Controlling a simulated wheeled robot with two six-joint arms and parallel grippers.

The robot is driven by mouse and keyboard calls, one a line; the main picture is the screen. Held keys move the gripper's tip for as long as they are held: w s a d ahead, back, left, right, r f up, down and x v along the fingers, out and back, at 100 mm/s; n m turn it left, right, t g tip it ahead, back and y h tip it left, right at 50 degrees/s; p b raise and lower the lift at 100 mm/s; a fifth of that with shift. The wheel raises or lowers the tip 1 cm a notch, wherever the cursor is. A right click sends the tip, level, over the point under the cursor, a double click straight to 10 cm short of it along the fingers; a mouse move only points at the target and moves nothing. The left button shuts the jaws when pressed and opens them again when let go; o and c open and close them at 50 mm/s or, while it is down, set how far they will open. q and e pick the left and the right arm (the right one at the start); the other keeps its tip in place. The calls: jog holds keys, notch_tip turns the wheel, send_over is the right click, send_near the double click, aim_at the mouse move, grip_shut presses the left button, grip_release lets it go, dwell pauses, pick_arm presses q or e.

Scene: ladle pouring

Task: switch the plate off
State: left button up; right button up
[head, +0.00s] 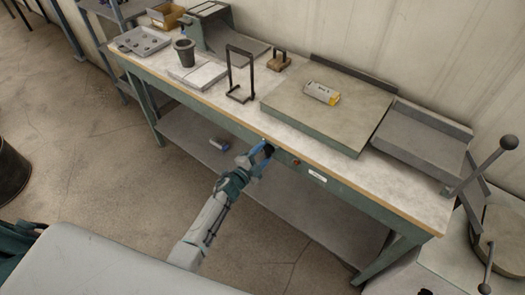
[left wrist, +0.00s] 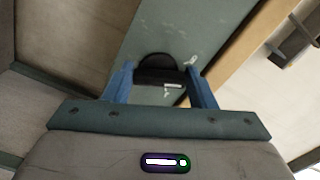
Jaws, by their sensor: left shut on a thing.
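My left gripper (head: 260,158) is at the front rail of the workbench, its blue fingers shut on a dark knob (head: 268,149). In the left wrist view the black round knob (left wrist: 158,78) sits between the two blue fingers, with a small pale mark on its face. I cannot read its setting. A flat grey-green plate (head: 340,125) lies on the bench top above and to the right of the knob. A small reddish spot (head: 296,162) and a white label (head: 317,175) are on the rail to the right. My right gripper is not in view.
A small grey-and-yellow box (head: 322,92) lies on the plate. A black wire stand (head: 240,75), a dark cup (head: 184,51) and a grey tray (head: 143,41) stand to the left. A lever device (head: 485,165) is at the right. The floor before the bench is clear.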

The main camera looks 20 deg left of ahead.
pick_arm(q)
jog(key=shift+f+n+p, duration=0.1)
jog(key=shift+n+p, duration=0.75)
jog(key=shift+n, duration=1.05)
jog(key=o, duration=1)
jog(key=shift+s, duration=0.1)
jog(key=b+v, duration=0.1)
jog(key=v, duration=0.9)
jog(key=shift+s+a, duration=0.1)
jog(key=shift+s, duration=0.25)
